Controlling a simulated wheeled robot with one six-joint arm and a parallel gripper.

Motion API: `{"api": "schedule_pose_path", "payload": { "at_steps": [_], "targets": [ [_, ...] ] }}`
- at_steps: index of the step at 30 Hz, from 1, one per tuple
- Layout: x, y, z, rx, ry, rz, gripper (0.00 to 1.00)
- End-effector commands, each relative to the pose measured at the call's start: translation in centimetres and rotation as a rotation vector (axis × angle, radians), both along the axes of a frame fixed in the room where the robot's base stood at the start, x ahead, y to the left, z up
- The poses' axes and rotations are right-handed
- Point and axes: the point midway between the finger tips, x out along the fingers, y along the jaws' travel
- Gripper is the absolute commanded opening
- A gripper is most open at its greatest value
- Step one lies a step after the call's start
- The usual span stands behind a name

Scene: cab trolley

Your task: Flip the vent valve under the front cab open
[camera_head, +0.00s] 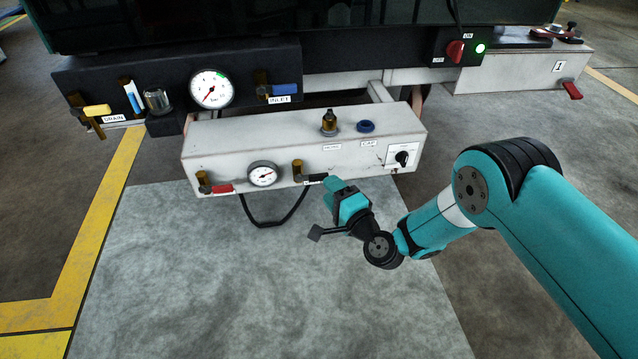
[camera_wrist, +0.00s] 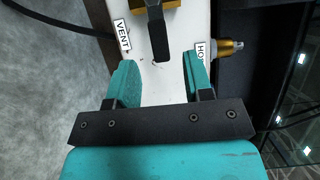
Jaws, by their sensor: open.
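The vent valve (camera_head: 298,167) is a brass body with a black lever (camera_head: 314,178) on the front face of the white box under the cab. The lever points right along the box in the head view. In the wrist view the black lever (camera_wrist: 160,38) hangs from the brass body at the top edge, beside the VENT label (camera_wrist: 122,36). My gripper (camera_head: 329,190) is at the lever's right end in the head view. In the wrist view my gripper (camera_wrist: 160,72) is open and empty. The lever's end lies in line with the gap, just beyond the fingertips.
The white box (camera_head: 230,140) also carries a red-handled valve (camera_head: 218,188), a gauge (camera_head: 263,174), a rotary switch (camera_head: 402,158), a brass fitting (camera_head: 329,122) and a blue cap (camera_head: 366,126). A black hose (camera_head: 270,224) loops below. The floor in front is clear.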

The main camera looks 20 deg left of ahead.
Motion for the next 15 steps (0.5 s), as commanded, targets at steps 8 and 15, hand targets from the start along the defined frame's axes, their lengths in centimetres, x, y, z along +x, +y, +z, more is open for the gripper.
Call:
{"api": "schedule_pose_path", "payload": {
  "at_steps": [8, 15],
  "targets": [
    [1.8, 2.7, -0.2, 0.001, -0.004, 0.003, 0.47],
    [3.1, 4.4, -0.2, 0.000, -0.001, 0.002, 0.47]
  ]
}}
